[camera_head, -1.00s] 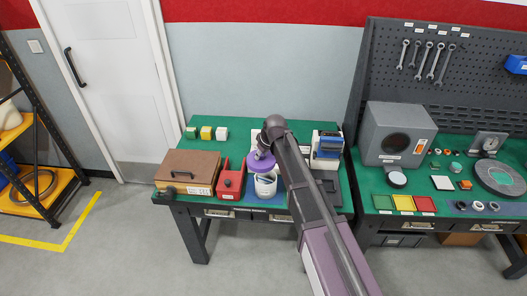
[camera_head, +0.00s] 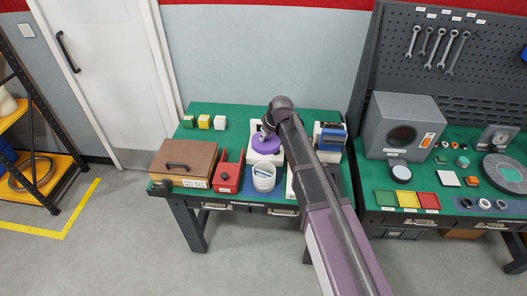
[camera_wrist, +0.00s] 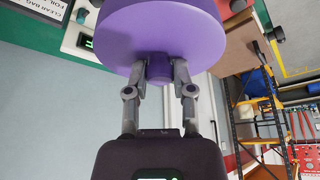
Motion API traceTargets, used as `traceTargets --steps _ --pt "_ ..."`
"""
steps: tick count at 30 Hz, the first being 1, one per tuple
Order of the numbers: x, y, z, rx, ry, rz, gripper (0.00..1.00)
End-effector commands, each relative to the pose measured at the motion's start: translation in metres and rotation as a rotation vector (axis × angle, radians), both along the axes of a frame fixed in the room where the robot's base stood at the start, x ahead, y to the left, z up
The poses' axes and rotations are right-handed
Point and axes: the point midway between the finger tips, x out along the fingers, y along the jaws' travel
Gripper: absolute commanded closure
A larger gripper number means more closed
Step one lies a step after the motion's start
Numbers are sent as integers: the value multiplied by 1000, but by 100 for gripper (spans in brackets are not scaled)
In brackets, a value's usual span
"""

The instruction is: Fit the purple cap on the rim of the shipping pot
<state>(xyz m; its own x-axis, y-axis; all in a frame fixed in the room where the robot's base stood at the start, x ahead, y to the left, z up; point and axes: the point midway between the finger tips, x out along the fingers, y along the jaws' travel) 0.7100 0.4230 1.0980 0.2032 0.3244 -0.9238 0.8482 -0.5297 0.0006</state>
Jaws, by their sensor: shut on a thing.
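The purple cap (camera_head: 265,146) is a round disc with a knob. In the wrist view the cap (camera_wrist: 160,35) fills the top, and my gripper (camera_wrist: 158,72) is shut on its knob. In the head view my gripper (camera_head: 268,130) is mostly hidden by my arm. The shipping pot (camera_head: 264,184) is a white upright cylinder near the table's front edge. Its top is uncovered, and something light and bluish shows inside. The cap appears behind the pot in the picture, apart from its rim; its exact height cannot be told.
A red tray (camera_head: 228,178) and a brown case (camera_head: 184,160) stand left of the pot. A white device (camera_head: 253,128) is behind the cap. A rack with a blue item (camera_head: 331,138) stands to the right. Several small blocks (camera_head: 204,122) sit at the back left.

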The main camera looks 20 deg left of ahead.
Motion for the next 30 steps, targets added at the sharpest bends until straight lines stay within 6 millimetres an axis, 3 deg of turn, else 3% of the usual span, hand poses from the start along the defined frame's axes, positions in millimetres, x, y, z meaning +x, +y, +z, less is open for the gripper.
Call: traceTargets --steps 8,24,30 --pt "-2 4 -7 0 0 4 100" --pt "-3 7 -71 1 -1 5 100" --pt "-3 8 -82 2 -1 5 100"
